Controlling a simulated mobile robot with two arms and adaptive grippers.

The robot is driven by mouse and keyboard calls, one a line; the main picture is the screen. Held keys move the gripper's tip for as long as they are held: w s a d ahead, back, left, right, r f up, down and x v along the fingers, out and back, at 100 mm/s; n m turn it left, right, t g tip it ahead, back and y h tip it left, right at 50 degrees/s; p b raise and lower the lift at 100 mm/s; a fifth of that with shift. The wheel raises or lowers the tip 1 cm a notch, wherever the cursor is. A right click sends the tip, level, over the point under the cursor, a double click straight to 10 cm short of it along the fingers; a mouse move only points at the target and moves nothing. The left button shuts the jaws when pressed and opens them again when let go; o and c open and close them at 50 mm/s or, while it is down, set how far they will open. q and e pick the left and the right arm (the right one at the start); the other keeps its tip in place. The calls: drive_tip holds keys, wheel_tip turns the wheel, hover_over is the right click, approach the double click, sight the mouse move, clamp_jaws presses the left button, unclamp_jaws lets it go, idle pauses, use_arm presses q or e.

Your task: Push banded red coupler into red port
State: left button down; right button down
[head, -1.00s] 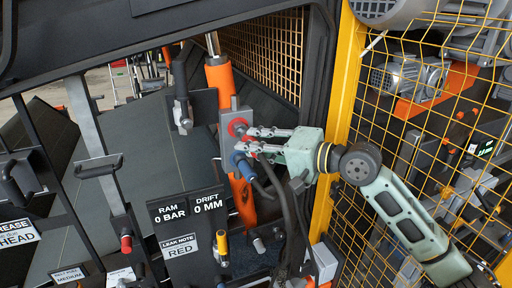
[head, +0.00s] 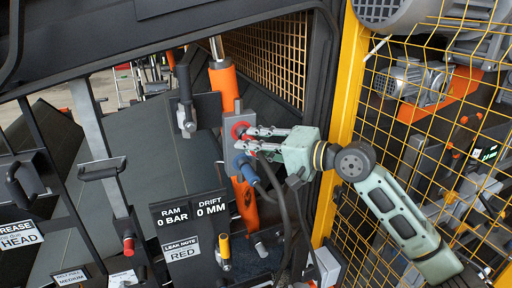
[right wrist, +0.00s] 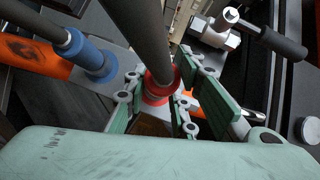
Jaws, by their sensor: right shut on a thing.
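My right gripper (head: 250,138) is at the grey port block (head: 230,149) on the orange cylinder. It is shut on the red coupler (right wrist: 160,80), which sits at the end of a dark hose between the fingers in the right wrist view. A red ring, the red port (head: 239,130), shows at the fingertips in the head view. The coupler is at or against the port; the fingers hide how deep it sits. A blue coupler (head: 241,164) with its hose is just below; it also shows in the right wrist view (right wrist: 92,60). My left gripper is not in view.
A valve with a black handle (head: 185,91) stands left of the orange cylinder (head: 222,82). Hoses (head: 279,200) hang below my gripper. A yellow mesh guard (head: 345,100) is on the right. A sign (head: 184,253) reads LEAK NOTE RED; displays (head: 190,211) read 0 BAR and 0 MM.

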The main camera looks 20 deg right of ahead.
drive_tip(key=shift+w, duration=0.7)
drive_tip(key=c, duration=1.4)
unclamp_jaws()
drive_tip(key=shift+s, duration=0.1)
drive_tip(key=v, duration=0.7)
drive_tip(key=shift+s+d, duration=0.1)
drive_tip(key=shift+d, duration=0.05)
